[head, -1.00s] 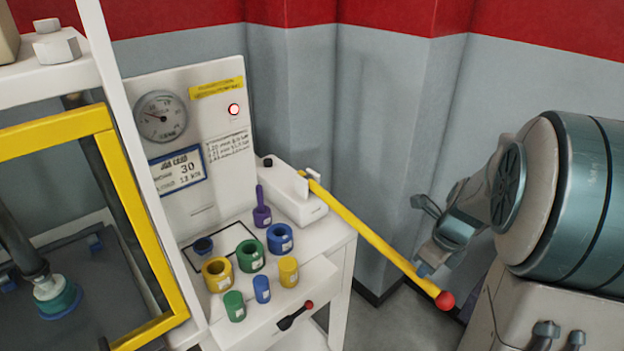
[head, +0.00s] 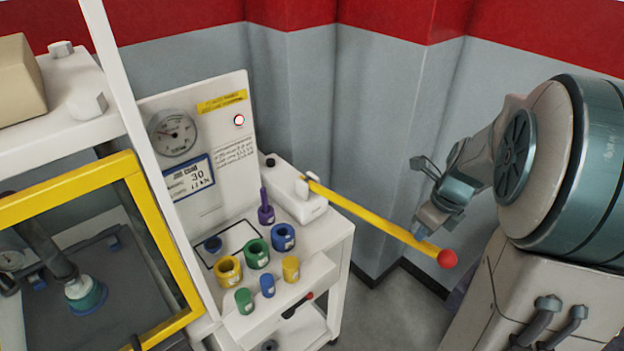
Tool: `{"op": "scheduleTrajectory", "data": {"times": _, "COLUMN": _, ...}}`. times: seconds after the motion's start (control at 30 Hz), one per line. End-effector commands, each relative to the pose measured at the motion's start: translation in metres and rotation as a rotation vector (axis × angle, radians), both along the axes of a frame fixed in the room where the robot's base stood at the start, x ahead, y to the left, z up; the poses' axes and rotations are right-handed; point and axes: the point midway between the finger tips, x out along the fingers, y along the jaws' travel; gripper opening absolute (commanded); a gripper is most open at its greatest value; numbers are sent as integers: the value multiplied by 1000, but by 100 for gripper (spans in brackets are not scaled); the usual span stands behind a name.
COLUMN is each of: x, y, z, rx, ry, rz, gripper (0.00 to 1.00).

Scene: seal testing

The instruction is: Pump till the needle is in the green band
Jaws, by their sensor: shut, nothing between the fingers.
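The round gauge (head: 173,132) is on the white back panel at the left. Its needle points to the upper left; the green band is too small to make out. The yellow pump lever (head: 372,219) with a red ball end (head: 447,259) runs from the white pump block (head: 293,192) down to the right. My gripper (head: 420,234) is shut and empty, at the lever's outer part, just left of the red ball. Whether it touches the lever cannot be told.
A white bench (head: 322,243) carries several coloured rings and cups, such as a yellow ring (head: 228,270) and a purple tool (head: 266,211). A yellow-framed guard (head: 170,275) stands at the left. A grey wall is behind the lever.

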Motion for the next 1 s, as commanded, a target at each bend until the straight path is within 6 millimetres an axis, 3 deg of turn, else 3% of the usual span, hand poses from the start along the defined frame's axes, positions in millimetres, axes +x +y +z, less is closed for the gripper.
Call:
{"op": "scheduleTrajectory", "data": {"times": 0.3, "x": -1, "y": 0, "z": -2, "rx": 1, "ry": 4, "rz": 0, "gripper": 0}}
{"op": "scheduleTrajectory", "data": {"times": 0.93, "x": -3, "y": -1, "z": -59, "rx": 0, "ry": 4, "rz": 1, "gripper": 0}}
{"op": "scheduleTrajectory", "data": {"times": 1.0, "x": -2, "y": -1, "z": -56, "rx": 0, "ry": 3, "rz": 0, "gripper": 0}}
